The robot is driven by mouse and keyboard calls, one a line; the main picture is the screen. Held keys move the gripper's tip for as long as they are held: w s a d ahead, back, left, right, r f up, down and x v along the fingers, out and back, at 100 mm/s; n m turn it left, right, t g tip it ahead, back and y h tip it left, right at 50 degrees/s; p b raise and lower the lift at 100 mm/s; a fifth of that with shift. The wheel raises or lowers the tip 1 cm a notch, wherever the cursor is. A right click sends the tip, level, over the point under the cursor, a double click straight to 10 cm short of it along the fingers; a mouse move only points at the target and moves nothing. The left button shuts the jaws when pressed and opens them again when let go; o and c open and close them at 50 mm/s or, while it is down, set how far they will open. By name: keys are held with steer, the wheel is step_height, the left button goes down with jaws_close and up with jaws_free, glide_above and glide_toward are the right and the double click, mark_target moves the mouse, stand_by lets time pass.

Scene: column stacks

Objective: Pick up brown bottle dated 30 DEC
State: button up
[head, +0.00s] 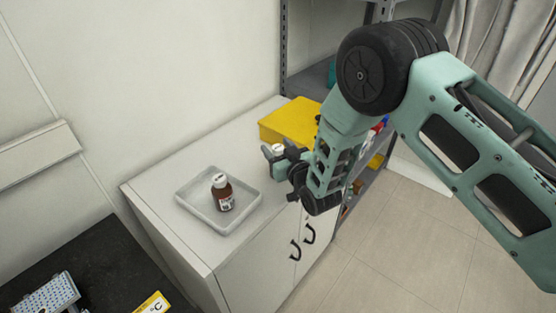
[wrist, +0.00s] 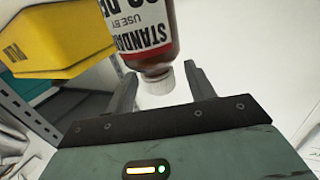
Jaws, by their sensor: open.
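A brown bottle (wrist: 146,35) with a white cap (wrist: 158,82) shows at the top of the wrist view. Its label reads "STANDA…", "USE BY" and a date line cut off by the frame edge, which looks like "30 DE". My gripper (wrist: 158,74) is open, with one finger on each side of the cap in that view; I see no clear contact. In the head view my gripper (head: 274,155) is over the cabinet's right part, and a white cap (head: 278,148) shows by its fingers. The bottle's body there is mostly hidden.
Another brown bottle (head: 222,196) with a white cap stands upright in a grey tray (head: 187,203) on the white cabinet (head: 145,190). A yellow bin (head: 290,118) sits behind my gripper; it also shows in the wrist view (wrist: 65,38). A dark table (head: 85,255) is at lower left.

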steer(key=c, duration=1.2)
jaws_close()
steer(key=shift+r, duration=0.1)
